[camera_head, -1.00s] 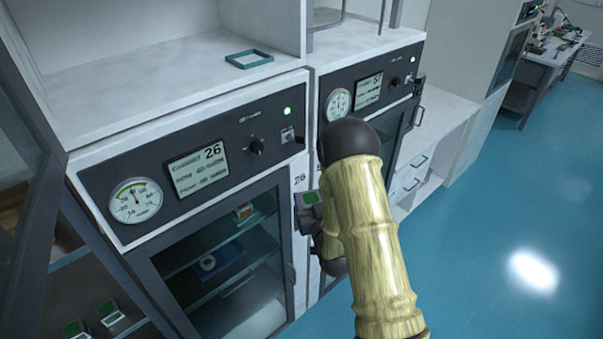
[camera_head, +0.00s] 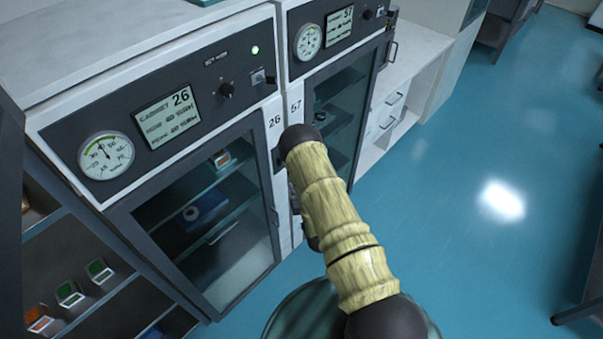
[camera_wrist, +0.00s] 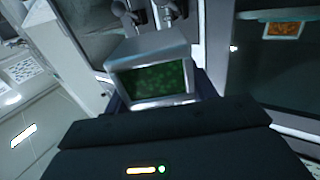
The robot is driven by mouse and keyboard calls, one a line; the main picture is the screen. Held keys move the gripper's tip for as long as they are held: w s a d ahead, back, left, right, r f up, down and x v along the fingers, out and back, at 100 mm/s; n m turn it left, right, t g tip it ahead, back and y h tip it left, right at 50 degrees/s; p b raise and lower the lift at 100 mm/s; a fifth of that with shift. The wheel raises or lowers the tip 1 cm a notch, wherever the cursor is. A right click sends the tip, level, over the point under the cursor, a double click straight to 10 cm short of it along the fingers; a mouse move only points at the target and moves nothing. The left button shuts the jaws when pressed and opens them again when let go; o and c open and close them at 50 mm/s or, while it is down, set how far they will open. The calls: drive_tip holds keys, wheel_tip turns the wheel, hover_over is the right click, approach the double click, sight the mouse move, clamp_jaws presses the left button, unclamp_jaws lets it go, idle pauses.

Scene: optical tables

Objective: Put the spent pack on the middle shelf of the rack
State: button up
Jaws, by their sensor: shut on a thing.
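My gripper (camera_wrist: 160,115) is shut on a pale grey pack with a dark green window (camera_wrist: 158,80), seen close up in the wrist view. In the head view my arm hides most of the gripper, in front of cabinets 26 and 57. Open dark shelving (camera_head: 115,292) stands at the lower left of the head view; it may be the rack, but only part of it shows. On one shelf are two green-faced packs, one (camera_head: 98,270) beside another (camera_head: 68,292), and an orange-faced pack (camera_head: 40,318).
Cabinet 26 (camera_head: 118,215) has a shut glass door, with an orange-faced pack (camera_head: 222,158) and a blue item (camera_head: 205,208) inside. Cabinet 57 (camera_head: 375,75) adjoins it on the right. Open blue floor (camera_head: 450,220) lies to the right.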

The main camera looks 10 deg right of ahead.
drive_tip(key=shift+s+d+f, duration=0.1)
drive_tip(key=shift+s+f, duration=0.1)
drive_tip(key=shift+f, duration=0.25)
drive_tip(key=shift+s+d+f, duration=0.1)
drive_tip(key=shift+s+f, duration=0.1)
drive_tip(key=shift+f, duration=0.25)
drive_tip(key=shift+w+d+r, duration=0.1)
drive_tip(key=shift+r, duration=0.15)
drive_tip(key=shift+w+r, duration=0.25)
drive_tip(key=shift+r, duration=0.3)
drive_tip(key=shift+w+r, duration=0.2)
drive_tip(key=shift+r, duration=0.35)
drive_tip(key=shift+w+a+r, duration=0.2)
drive_tip(key=shift+r, duration=0.2)
drive_tip(key=shift+w+a+r, duration=0.15)
drive_tip(key=shift+a+r, duration=0.05)
drive_tip(key=shift+r, duration=0.2)
wheel_tip(320, 180, down, 14)
drive_tip(key=b, duration=1.4)
drive_tip(key=shift+d, duration=0.1)
drive_tip(key=shift+f, duration=0.1)
